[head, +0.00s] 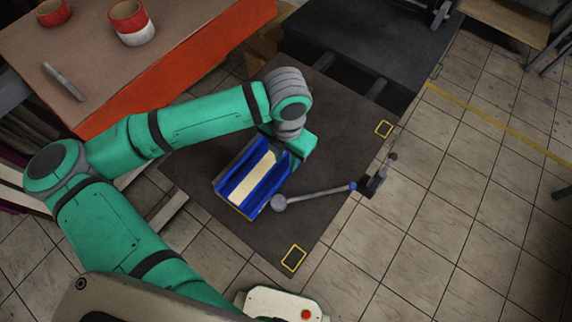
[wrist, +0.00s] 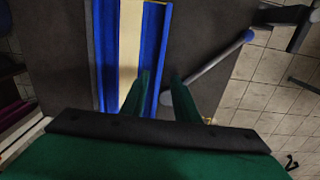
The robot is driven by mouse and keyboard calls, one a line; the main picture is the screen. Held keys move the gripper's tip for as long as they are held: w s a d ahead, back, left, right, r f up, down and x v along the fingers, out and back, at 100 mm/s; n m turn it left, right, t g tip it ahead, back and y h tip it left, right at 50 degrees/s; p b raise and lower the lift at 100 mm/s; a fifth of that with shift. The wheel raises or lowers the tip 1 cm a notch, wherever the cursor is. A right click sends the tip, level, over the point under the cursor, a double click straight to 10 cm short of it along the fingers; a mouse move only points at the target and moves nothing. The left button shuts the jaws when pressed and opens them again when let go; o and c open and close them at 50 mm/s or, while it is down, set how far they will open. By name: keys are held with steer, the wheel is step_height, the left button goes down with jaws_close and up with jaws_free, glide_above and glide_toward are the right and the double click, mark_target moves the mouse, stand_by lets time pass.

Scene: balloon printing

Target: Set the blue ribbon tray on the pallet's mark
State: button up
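The blue ribbon tray (head: 236,190), a long blue trough with a cream strip inside, appears to lie on the dark flat surface (head: 330,105), left of its middle. I take this surface to be the pallet. The tray also shows in the wrist view (wrist: 103,60). My gripper (wrist: 160,78) is over the tray's right side, its fingers apart around the right blue wall. The head view hides its fingertips behind my arm.
A grey rod with a round end (head: 279,203) and a blue tip lies right beside the tray, reaching toward a dark bracket (head: 376,178) at the right edge.

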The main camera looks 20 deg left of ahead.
steer(key=shift+r, duration=1.85)
